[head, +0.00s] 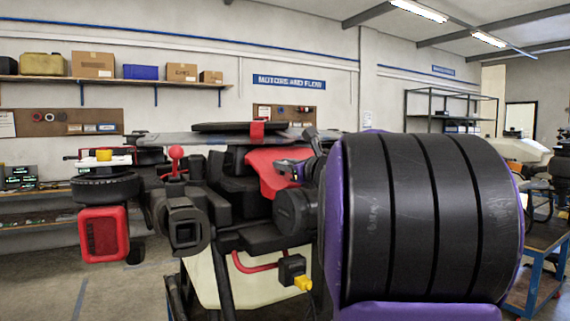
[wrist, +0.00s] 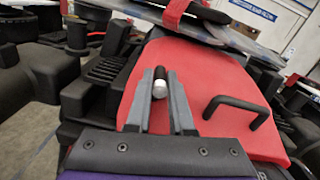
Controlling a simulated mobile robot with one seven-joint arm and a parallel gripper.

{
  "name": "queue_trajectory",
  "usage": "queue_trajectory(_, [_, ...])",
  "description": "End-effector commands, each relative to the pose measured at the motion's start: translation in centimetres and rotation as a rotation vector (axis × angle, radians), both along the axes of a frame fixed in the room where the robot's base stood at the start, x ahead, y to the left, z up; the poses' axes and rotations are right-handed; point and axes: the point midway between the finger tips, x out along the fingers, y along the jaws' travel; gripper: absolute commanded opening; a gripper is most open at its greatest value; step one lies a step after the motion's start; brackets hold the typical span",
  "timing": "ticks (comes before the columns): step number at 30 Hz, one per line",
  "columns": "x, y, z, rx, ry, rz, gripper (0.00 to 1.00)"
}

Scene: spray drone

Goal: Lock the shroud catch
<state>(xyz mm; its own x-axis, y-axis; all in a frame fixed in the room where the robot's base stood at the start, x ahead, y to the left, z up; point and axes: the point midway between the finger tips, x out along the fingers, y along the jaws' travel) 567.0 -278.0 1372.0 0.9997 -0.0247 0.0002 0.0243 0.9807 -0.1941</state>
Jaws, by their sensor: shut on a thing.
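The red shroud (wrist: 205,75) fills the middle of the wrist view; it also shows in the head view (head: 268,178), partly behind my arm. A small dark catch knob with a silvery end (wrist: 160,88) stands over the red surface. My gripper (wrist: 161,78) has its two grey fingers on either side of this knob, shut on it. The rest of the catch under the knob is hidden. In the head view my gripper (head: 289,170) is at the red shroud, small and mostly hidden behind my wrist.
A black handle (wrist: 237,106) stands up from the shroud, right of the fingers. Black drone parts lie close on the left. A red strap (head: 257,132) crosses the dark slab on top. A red-fronted box (head: 103,234) hangs at the drone's left.

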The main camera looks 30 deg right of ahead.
Motion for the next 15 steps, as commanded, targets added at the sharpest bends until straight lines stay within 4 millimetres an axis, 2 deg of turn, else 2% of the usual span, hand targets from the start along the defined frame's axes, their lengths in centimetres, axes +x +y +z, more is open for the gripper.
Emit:
queue_trajectory(8, [0.06, -0.49, 0.47, -0.001, 0.001, 0.158, 0.0])
queue_trajectory(15, [0.15, -0.92, 0.26, -0.001, 0.0, 0.377, 0.0])
